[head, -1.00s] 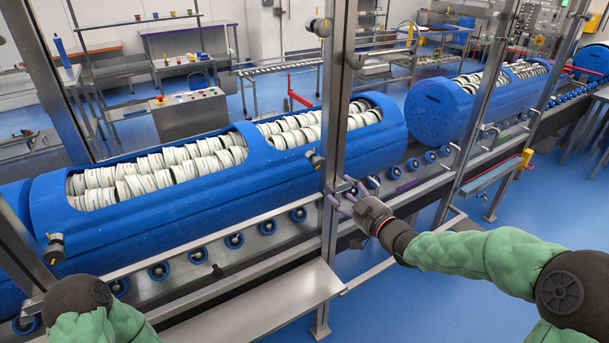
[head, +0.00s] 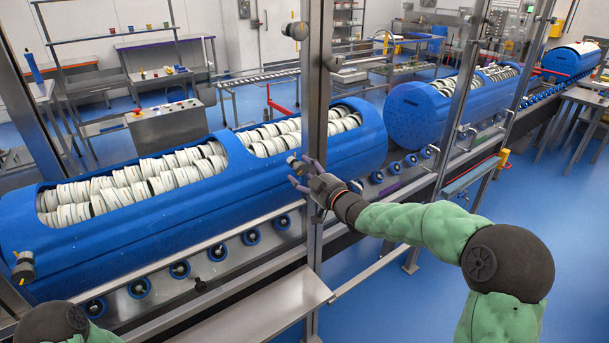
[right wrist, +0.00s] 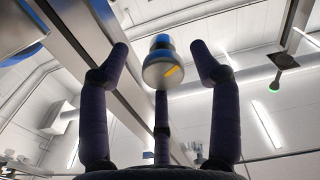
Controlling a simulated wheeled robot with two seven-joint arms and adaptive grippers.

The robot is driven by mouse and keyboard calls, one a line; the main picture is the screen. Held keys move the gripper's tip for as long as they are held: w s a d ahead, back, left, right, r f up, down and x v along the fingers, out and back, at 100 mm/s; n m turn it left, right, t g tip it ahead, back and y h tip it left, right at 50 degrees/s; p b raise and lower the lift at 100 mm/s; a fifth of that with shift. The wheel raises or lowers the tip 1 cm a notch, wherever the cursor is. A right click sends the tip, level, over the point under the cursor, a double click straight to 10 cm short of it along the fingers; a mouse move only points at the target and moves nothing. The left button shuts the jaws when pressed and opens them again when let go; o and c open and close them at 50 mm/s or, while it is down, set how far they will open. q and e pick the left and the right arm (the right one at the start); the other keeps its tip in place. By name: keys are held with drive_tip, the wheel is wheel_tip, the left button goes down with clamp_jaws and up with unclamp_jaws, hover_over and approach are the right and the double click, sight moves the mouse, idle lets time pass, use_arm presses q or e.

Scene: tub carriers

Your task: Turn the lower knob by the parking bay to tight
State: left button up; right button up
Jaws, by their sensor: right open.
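The lower knob (head: 293,161) is a small grey knob on the tall metal post (head: 315,110), in front of the blue tub carrier. In the right wrist view the knob (right wrist: 163,68) shows a pale face with a yellow mark on it. My right gripper (head: 298,174) is at the knob with its purple fingers spread. In the wrist view its fingertips stand around the knob with gaps at the sides, not closed on it. I cannot tell the knob's setting; no scale is readable. My left gripper is out of view; only its arm shows at bottom left.
An upper knob (head: 295,30) sits higher on the same post. Another knob (head: 22,268) is at far left. Blue tub carriers (head: 120,235) full of white discs lie on the roller line behind. A metal shelf (head: 265,307) juts out below. Blue floor is open at right.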

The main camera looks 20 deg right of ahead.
drive_tip(key=shift+w, duration=0.1)
drive_tip(key=c, duration=1.1)
drive_tip(key=shift+a, duration=0.1)
drive_tip(key=shift+f, duration=0.1)
